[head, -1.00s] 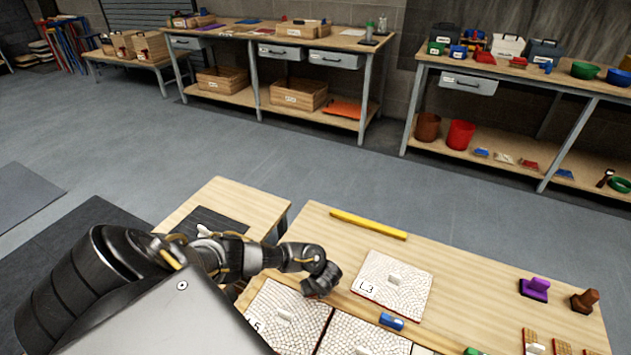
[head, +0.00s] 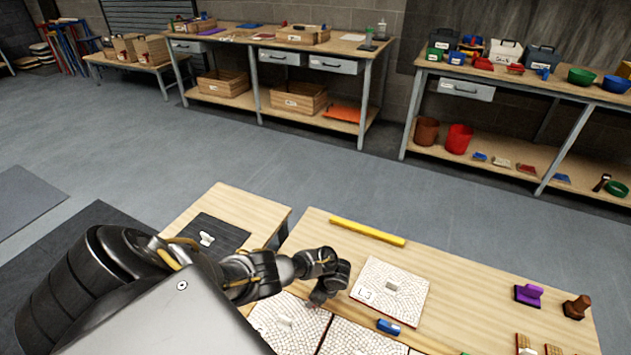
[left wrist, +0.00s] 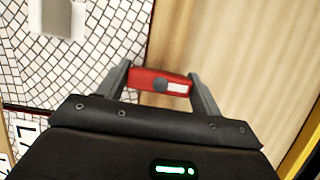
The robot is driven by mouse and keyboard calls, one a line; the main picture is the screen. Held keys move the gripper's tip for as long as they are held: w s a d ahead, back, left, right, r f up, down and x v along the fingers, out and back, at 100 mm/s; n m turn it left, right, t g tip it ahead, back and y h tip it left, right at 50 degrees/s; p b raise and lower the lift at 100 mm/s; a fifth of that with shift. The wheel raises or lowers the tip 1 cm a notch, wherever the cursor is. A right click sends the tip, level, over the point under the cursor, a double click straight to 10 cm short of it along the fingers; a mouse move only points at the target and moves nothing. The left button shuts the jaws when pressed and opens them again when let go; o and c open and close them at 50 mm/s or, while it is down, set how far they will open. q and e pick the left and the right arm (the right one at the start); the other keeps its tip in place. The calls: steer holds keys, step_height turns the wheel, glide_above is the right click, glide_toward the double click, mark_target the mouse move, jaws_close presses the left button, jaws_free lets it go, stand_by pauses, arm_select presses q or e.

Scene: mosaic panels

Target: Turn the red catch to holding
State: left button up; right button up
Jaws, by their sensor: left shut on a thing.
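The red catch (left wrist: 150,80) shows in the left wrist view, a short bar with a grey round pivot and a pale patch at one end. It lies by the edge of a white mosaic panel (left wrist: 105,40), on bare wood. My left gripper (left wrist: 163,83) is shut on the catch, one finger at each end of it. In the head view my left gripper (head: 325,290) is low over the bench between the panels, and the catch is hidden there. My right gripper is not in view.
A panel marked L3 (head: 408,306) lies right of the gripper. More mosaic panels (head: 290,322) lie in front. A blue catch (head: 388,326), a yellow bar (head: 367,231), a purple-handled block (head: 528,294) and a brown one (head: 577,306) are on the bench. The bench's right-middle is clear.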

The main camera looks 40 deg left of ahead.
arm_select(q)
steer(key=shift+n, duration=0.3)
steer(key=o, duration=1)
steer(key=p+v, duration=0.4)
steer(key=v, duration=0.6)
steer(key=shift+w+d+r, duration=0.15)
steer(key=shift+r, duration=0.2)
